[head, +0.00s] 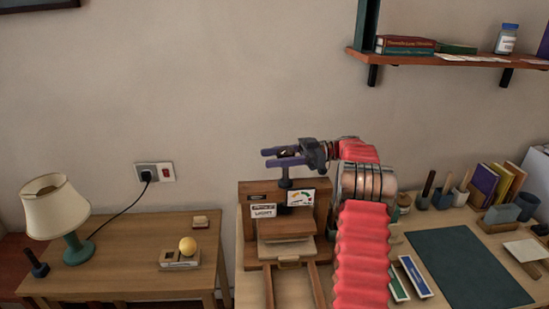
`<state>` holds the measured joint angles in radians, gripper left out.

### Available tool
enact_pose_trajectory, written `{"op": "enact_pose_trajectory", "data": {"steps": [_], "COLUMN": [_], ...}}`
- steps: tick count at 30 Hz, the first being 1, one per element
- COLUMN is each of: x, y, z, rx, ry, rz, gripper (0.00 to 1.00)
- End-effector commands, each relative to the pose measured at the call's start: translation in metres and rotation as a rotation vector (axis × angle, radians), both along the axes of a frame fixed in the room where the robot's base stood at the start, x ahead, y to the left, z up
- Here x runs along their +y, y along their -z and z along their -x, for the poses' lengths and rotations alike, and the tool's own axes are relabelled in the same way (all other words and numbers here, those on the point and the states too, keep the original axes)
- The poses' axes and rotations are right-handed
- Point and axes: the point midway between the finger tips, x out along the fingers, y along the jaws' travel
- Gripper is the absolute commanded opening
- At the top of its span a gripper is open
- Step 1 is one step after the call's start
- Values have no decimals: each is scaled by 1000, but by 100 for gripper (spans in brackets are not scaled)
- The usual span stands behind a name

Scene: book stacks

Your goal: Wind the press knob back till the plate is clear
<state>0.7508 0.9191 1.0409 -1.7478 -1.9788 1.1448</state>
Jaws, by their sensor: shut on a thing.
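The wooden press (247,225) stands at the left end of the right-hand desk. Its knob (288,154) sits on top of a dark upright screw (285,183). My gripper (267,158) reaches in from the right, its two purple fingers level and shut on the knob, one on each side. The fingers hide much of the knob. Below the screw is a brown plate (285,228), with a paler wooden block or tray (287,249) under it. I cannot tell whether the plate touches what lies beneath it.
A gauge card (300,198) and a label (263,211) are on the press. My red-sleeved arm hides part of the desk. A dark mat (468,270), books (485,182) and a wall shelf (455,58) are to the right. A lamp (55,200) stands left.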

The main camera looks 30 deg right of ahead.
Motion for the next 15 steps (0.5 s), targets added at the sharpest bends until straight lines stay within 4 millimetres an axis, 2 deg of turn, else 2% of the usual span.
{"op": "enact_pose_trajectory", "data": {"steps": [1,11,12,15], "x": [2,2,2,2], "y": [5,4,4,4], "z": [1,1,1,1], "rx": [10,10,10,8], "ry": [-9,-12,-12,-11], "rz": [-1,-1,-1,-1], "gripper": [22,22,45,52]}}
